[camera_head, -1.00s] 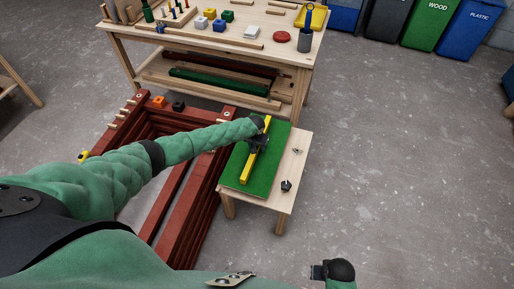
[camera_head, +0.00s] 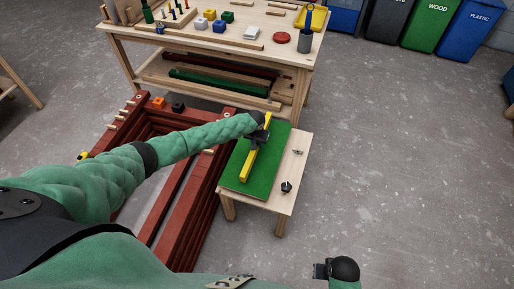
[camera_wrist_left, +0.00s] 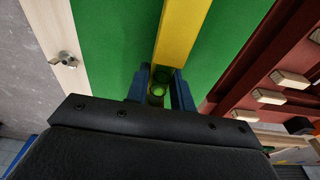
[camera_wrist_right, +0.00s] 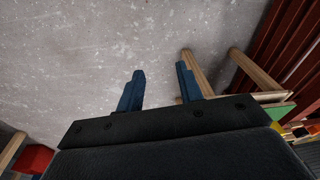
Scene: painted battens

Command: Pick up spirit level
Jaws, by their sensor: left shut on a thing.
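The yellow spirit level (camera_head: 248,165) is a long bar over the green mat (camera_head: 270,168) on the small wooden table; I cannot tell if it touches the mat. My left gripper (camera_head: 257,140) is shut on the middle of the level. In the left wrist view the two blue fingers (camera_wrist_left: 161,88) stand on either side of the level (camera_wrist_left: 182,30), with a greenish vial between them. My right gripper (camera_head: 320,271) is at the lower right, over the floor, away from the level. In the right wrist view its fingers (camera_wrist_right: 160,88) are apart with nothing between them.
A wing nut (camera_head: 298,152) and a small dark part (camera_head: 286,187) lie on the table's bare right strip. Dark red battens (camera_head: 185,205) stand close on the table's left. A workbench (camera_head: 225,42) with tools is behind. The floor at right is clear.

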